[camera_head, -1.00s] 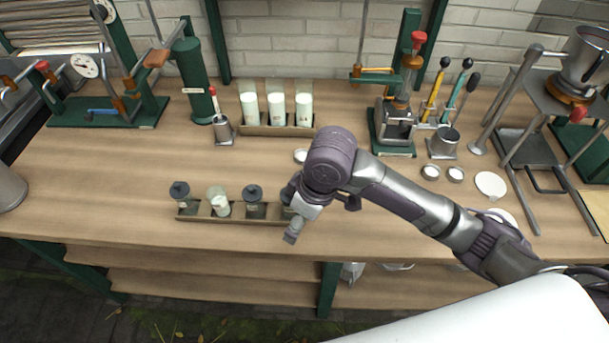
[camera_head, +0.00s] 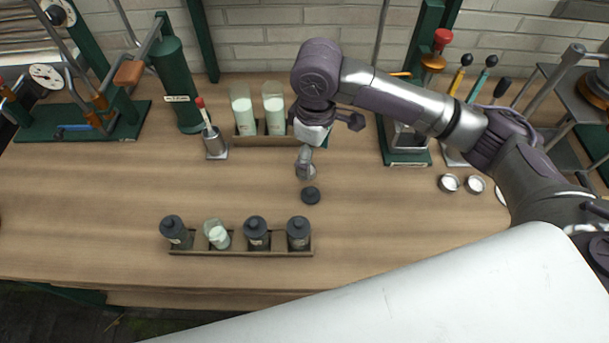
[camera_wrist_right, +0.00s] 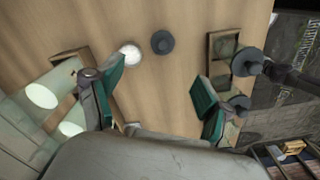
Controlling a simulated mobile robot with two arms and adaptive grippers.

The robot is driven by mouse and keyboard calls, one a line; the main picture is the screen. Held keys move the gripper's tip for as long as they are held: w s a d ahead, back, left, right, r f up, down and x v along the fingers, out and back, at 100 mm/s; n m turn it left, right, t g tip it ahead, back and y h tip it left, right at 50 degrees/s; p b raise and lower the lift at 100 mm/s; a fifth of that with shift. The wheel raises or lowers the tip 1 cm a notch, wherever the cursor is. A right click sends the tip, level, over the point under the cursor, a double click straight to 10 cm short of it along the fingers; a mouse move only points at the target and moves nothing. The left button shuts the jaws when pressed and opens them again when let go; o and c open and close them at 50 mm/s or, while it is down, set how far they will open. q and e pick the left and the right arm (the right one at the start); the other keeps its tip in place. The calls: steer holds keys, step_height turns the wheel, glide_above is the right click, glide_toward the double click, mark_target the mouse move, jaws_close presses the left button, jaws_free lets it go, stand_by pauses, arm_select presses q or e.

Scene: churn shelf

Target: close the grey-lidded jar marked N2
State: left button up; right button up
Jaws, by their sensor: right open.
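A dark grey lid (camera_head: 310,195) lies loose on the bench; it also shows in the right wrist view (camera_wrist_right: 162,42). An open jar with pale contents (camera_head: 217,235) sits tilted in the second slot from the left of the front rack (camera_head: 240,253). Other jars with dark grey lids (camera_head: 174,230) stand in the same rack. The jar marks are too small to read, so I cannot tell which is N2. My right gripper (camera_head: 305,170) is open and empty, above the bench just behind the loose lid. Its green-padded fingers (camera_wrist_right: 155,100) are spread apart. My left gripper is not in view.
Tall pale-filled glasses (camera_head: 243,110) stand in a back rack, close to my right gripper's left. A small white disc (camera_wrist_right: 130,55) lies beside the loose lid. Bench between racks is mostly clear.

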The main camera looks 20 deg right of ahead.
glide_above(311, 190)
steer(key=f, duration=0.8)
steer(key=shift+d, duration=0.2)
steer(key=shift+f, duration=0.15)
steer(key=shift+f+p, duration=0.2)
steer(key=shift+p, duration=0.15)
steer(key=f, duration=0.2)
steer(key=f+p, duration=0.1)
steer(key=shift+a+f, duration=0.25)
steer(key=shift+f, duration=0.65)
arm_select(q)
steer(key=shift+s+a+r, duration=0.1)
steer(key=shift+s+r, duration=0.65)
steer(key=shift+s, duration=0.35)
